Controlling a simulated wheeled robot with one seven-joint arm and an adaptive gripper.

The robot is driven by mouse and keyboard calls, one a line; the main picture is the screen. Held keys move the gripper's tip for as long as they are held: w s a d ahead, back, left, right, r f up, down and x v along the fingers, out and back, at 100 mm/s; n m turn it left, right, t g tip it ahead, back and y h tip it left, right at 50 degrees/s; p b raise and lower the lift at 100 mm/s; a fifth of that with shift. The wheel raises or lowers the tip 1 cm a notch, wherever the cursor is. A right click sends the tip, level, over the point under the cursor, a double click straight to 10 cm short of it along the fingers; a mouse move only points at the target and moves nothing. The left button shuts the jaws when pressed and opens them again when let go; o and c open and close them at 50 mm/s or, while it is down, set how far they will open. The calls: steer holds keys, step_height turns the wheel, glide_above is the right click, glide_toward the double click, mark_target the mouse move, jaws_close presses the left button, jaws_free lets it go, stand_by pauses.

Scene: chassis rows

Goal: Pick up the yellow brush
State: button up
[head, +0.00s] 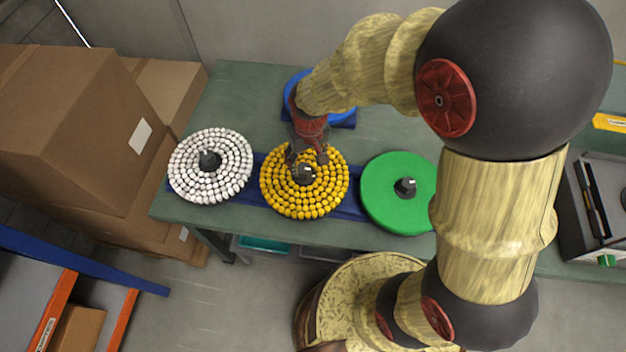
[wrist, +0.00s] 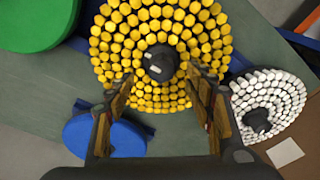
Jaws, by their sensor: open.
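The yellow brush (head: 279,205) is a round disc of yellow tufts with a dark hub at its centre. It sits in the middle of a row on the table. In the wrist view the yellow brush (wrist: 115,58) fills the upper middle, with its dark hub just beyond my fingertips. My gripper (head: 306,160) is above the brush, pointing down at it. In the wrist view my gripper (wrist: 160,95) is open, its two fingers apart and nothing between them. Whether the fingers touch the hub I cannot tell.
A white brush (head: 190,185) lies left of the yellow one, and a green disc (head: 380,190) lies right. A blue disc (head: 290,85) is behind. They rest on a green table (head: 235,85). Cardboard boxes (head: 75,120) stand at the left.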

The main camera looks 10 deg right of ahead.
mark_target(303, 168)
steer(key=shift+w+a+f+b, duration=0.15)
steer(key=shift+w+f, duration=0.05)
steer(key=shift+f, duration=0.45)
steer(key=shift+w+a+f+b, duration=0.1)
steer(key=shift+w+f+b, duration=0.05)
steer(key=shift+f, duration=0.45)
steer(key=shift+w+f+b, duration=0.2)
steer(key=shift+f+b, duration=0.1)
steer(key=shift+f, duration=0.6)
steer(key=shift+w+f+b, duration=0.25)
steer(key=shift+f, duration=0.65)
steer(key=shift+w+f+b, duration=0.2)
steer(key=shift+f+b, duration=0.1)
steer(key=shift+f, duration=0.6)
steer(key=shift+c, duration=1.3)
steer(key=c, duration=1.1)
jaws_close()
steer(key=shift+w+a+r, duration=0.1)
steer(key=shift+r, duration=0.05)
